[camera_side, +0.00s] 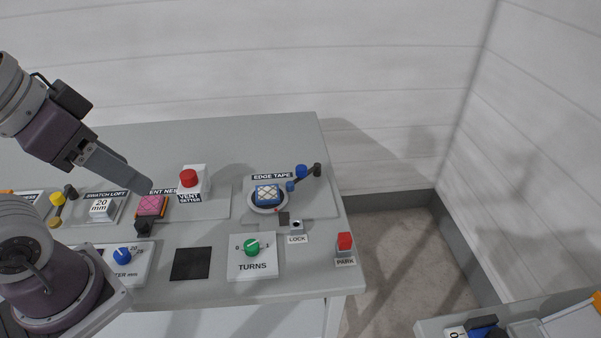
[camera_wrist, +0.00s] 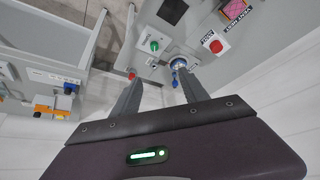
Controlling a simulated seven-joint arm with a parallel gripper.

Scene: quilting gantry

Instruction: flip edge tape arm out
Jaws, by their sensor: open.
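The edge tape station (camera_side: 268,209) is on the right part of the grey bench in the side view. A blue patterned block (camera_side: 267,193) sits on its round base. The edge tape arm (camera_side: 304,173), with blue knobs and a dark end, angles up to the right from beside the block. In the wrist view, the station's blue part (camera_wrist: 176,79) lies beyond the fingertips, partly hidden by one finger. My gripper (camera_side: 146,183) is open and empty, well left of the station in the side view. Its two spread fingers also show in the wrist view (camera_wrist: 158,83).
A red vent button (camera_side: 188,178) and a pink patterned block (camera_side: 150,205) lie left of the station. In front are the lock switch (camera_side: 296,225), green turns dial (camera_side: 252,247) and red park button (camera_side: 345,241). Another bench (camera_side: 432,327) stands at lower right.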

